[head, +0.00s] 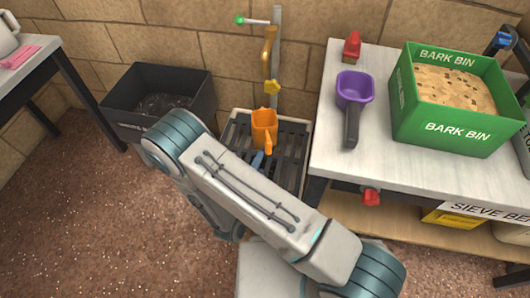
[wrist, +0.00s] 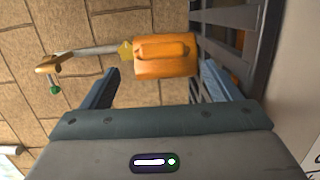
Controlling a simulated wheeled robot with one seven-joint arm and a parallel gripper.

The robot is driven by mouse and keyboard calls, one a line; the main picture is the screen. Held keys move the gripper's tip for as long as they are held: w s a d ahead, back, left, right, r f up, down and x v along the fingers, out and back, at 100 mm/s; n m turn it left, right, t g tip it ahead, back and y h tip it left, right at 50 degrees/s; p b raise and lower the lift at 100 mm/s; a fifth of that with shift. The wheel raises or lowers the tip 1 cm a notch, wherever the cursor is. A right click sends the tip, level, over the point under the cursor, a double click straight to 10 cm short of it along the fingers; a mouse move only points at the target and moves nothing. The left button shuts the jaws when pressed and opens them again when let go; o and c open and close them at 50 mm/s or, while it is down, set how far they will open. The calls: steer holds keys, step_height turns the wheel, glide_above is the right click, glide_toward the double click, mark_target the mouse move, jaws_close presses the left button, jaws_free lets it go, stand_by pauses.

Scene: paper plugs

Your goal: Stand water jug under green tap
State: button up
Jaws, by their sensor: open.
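The orange water jug (head: 264,124) stands upright on the dark slatted rack (head: 293,140), in line below the tap in the head view. The tap has a brass spout (head: 269,50) on a grey post, a lever with a green knob (head: 239,20) and a yellow star-shaped piece (head: 272,87) low down. My gripper is open; one blue finger (head: 258,160) shows just in front of the jug, the rest hidden by my arm. In the wrist view, the jug (wrist: 165,68) lies between and ahead of the spread fingers (wrist: 158,76), with no clear contact. The spout (wrist: 50,65) is at left.
A black bin (head: 160,95) stands left of the rack against the stone wall. The bench (head: 330,165) at right holds a purple scoop (head: 354,90), a red object (head: 352,46) and a green bark bin (head: 445,130). Another table (head: 50,50) is at far left. The left floor is clear.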

steer(key=v, duration=0.3)
steer(key=shift+s, duration=0.25)
